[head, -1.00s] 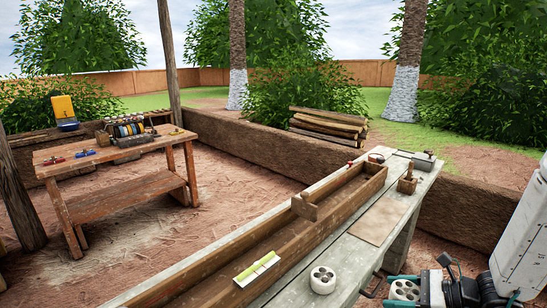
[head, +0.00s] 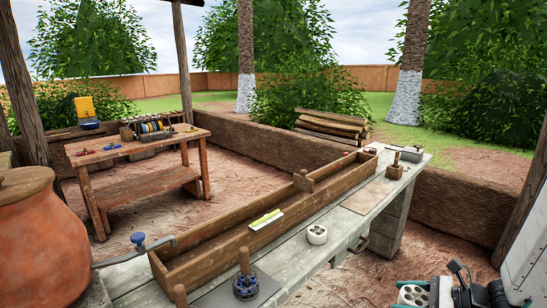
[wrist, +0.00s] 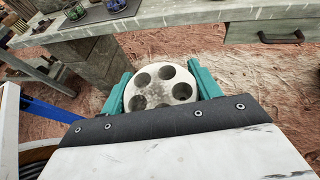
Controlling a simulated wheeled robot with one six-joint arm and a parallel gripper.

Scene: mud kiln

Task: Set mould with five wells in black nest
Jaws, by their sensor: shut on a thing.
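The mould with five wells (wrist: 162,88) is a pale round block with dark wells. In the wrist view it sits between the teal fingers of my gripper (wrist: 160,78), which is shut on it. In the head view the held mould (head: 413,294) is at the bottom right, in front of and apart from the bench (head: 345,215). A second pale mould with holes (head: 317,235) stands on the bench top. I cannot make out a black nest for certain; a dark plate (head: 213,299) with a blue-rimmed holder (head: 245,287) lies at the bench's near end.
A long wooden trough (head: 215,261) lies along the bench with a yellow-green level (head: 265,219) on it. A big clay pot (head: 35,235) stands at the left. A wooden-handled block (head: 394,171) sits at the far end. A side table (head: 130,148) stands beyond.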

